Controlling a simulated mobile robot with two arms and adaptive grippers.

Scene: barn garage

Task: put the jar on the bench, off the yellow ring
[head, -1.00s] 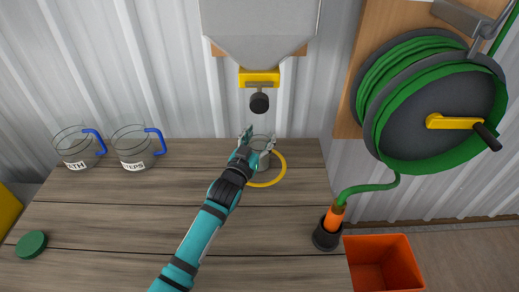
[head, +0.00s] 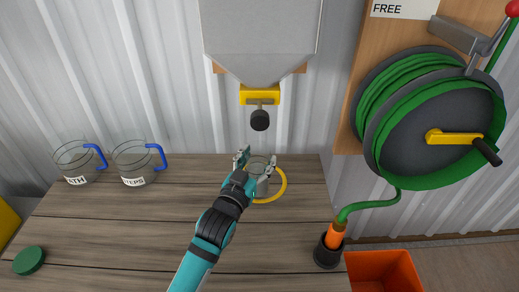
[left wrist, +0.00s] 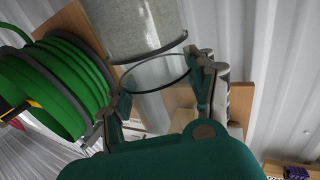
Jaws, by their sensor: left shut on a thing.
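The jar (head: 261,167) is clear glass and stands between the fingers of my left gripper (head: 254,162) at the back of the wooden bench (head: 130,235). The left gripper is shut on it. The yellow ring (head: 284,186) shows around the jar's right and front side; the jar and gripper cover its left part. I cannot tell whether the jar's base touches the bench. In the left wrist view, a clear round jar rim (left wrist: 157,88) lies between the left gripper's fingers (left wrist: 160,90). My right gripper is not in view.
A grey hopper (head: 260,40) with a yellow valve (head: 260,96) and black knob hangs above the jar. Two glass jugs (head: 76,162) (head: 135,164) stand at the back left. A green lid (head: 29,260) lies front left. The hose nozzle holder (head: 327,251) is right. The bench's middle left is clear.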

